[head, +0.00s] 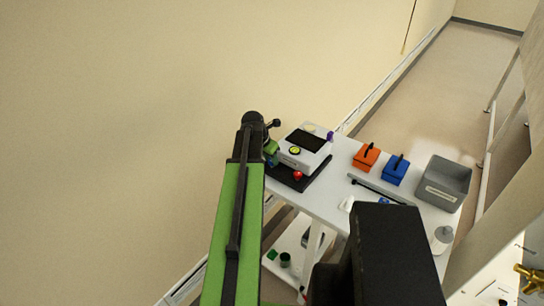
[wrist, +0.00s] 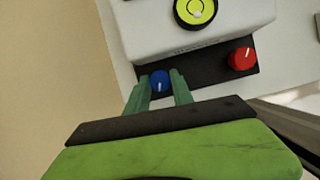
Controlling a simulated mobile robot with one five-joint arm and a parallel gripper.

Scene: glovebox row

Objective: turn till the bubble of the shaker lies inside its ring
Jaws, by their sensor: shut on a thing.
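The white shaker (head: 310,153) stands on a black base on the white table. Its round yellow-green level (wrist: 196,10) has a black rim and is at the top edge of the wrist view. A pale bubble (wrist: 197,15) overlaps the lower part of the small dark ring; I cannot tell whether it is wholly inside. A blue knob (wrist: 160,82) with a white mark sits at the front left of the base. A red knob (wrist: 242,59) is to its right. My gripper (wrist: 160,80) is shut on the blue knob, one green finger on each side.
An orange box (head: 366,157) and a blue box (head: 395,170) with black handles stand right of the shaker. A grey bin (head: 444,183) and a white bottle (head: 441,239) are farther right. A wall is close on the left.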

